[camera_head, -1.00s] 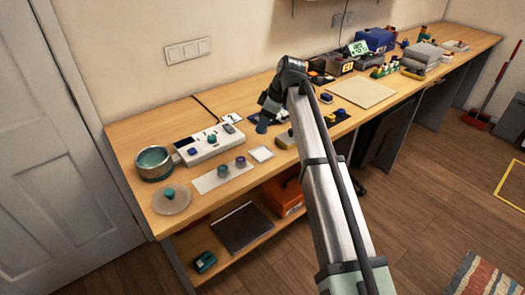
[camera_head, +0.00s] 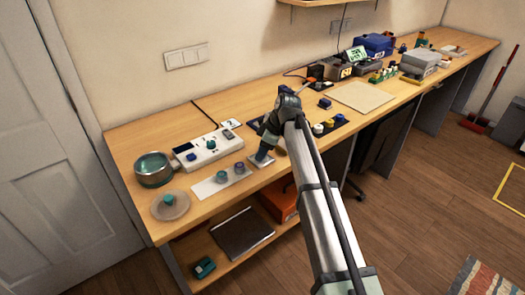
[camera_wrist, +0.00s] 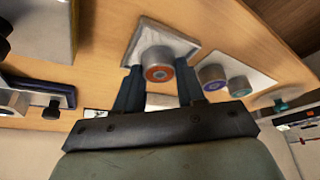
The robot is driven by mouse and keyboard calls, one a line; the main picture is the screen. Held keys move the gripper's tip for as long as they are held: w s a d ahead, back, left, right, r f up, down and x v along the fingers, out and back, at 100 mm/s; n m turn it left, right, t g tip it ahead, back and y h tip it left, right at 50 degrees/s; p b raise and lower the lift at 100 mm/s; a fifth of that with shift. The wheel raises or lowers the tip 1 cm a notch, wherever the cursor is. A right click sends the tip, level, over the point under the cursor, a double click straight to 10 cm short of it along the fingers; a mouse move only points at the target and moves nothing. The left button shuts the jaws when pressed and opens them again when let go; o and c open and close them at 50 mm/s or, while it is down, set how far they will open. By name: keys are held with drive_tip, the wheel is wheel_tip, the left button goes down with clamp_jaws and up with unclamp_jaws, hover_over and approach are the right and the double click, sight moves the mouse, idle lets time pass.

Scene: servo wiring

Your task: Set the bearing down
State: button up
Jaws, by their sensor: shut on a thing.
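My gripper (camera_wrist: 160,88) is shut on the bearing (camera_wrist: 158,56), a short grey cylinder with an orange-brown ring on its end, seen between the two dark fingertips in the wrist view. The bearing is over a pale square pad (camera_wrist: 183,44); I cannot tell whether it touches the pad. In the head view my gripper (camera_head: 261,158) points down at this pad near the bench's front edge, and the bearing is hidden there by the fingers.
Two small cylinders, (camera_head: 222,176) and (camera_head: 239,168), stand on a white strip (camera_head: 205,188) left of my gripper. A round disc with a teal knob (camera_head: 169,201), a metal bowl (camera_head: 153,169) and a white control box (camera_head: 213,148) are farther left.

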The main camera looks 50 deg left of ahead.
drive_tip(key=shift+f, duration=0.1)
drive_tip(key=o, duration=1.1)
drive_tip(key=v, duration=1.2)
